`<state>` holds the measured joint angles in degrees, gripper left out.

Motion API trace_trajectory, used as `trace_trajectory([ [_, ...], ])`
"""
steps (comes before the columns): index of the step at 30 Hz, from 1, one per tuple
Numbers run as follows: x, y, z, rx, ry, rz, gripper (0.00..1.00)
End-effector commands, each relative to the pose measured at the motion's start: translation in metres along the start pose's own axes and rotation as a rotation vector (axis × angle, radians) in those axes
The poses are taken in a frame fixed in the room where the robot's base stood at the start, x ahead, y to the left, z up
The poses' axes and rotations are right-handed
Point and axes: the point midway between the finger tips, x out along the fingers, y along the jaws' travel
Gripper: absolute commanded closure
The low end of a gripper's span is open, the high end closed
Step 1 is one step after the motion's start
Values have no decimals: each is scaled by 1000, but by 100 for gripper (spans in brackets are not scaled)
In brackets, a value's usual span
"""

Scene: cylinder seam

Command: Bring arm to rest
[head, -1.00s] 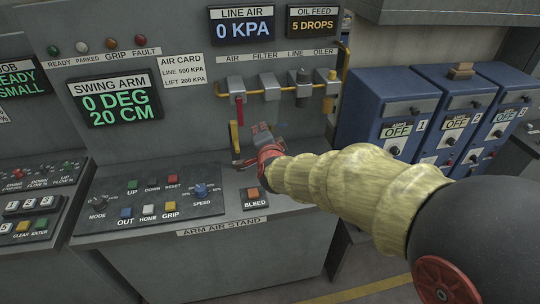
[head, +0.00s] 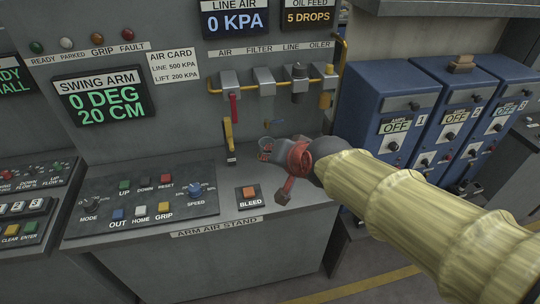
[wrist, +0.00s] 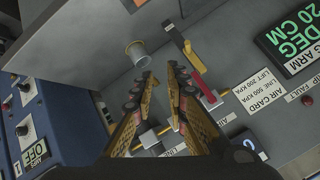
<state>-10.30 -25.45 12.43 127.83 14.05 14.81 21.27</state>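My gripper (wrist: 162,74) shows in the wrist view with its two yellow-and-black fingers apart and nothing between them. It faces the panel, which appears upside down. In the head view my arm reaches in from the right in a pale yellow sleeve, ending in a grey and red wrist (head: 300,158) above the air stand (head: 310,192); the fingertips are not clear there. The swing arm display (head: 105,95) reads 0 DEG, 20 CM. The line air display (head: 238,22) reads 0 KPA. The stand's button panel (head: 145,197) has UP, DOWN, RESET, OUT, HOME and GRIP.
A red handle (head: 234,107) and yellow lever (head: 229,140) stick out below the air fittings. The BLEED button (head: 249,193) is near the stand's front. Blue cabinets (head: 385,110) stand right.

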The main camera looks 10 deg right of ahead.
Motion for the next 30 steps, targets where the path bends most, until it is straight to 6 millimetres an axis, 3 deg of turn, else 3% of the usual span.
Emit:
trace_trajectory([
  [19, -4, 4, 6, -36, -20, 11, 85],
  [22, -5, 18, 31, -115, -106, 48, 85],
  [24, -15, 36, 59, -205, -197, 87, 85],
  [26, -35, 57, 83, -294, -278, 124, 85],
  [30, -97, 109, 118, -444, -399, 211, 85],
])
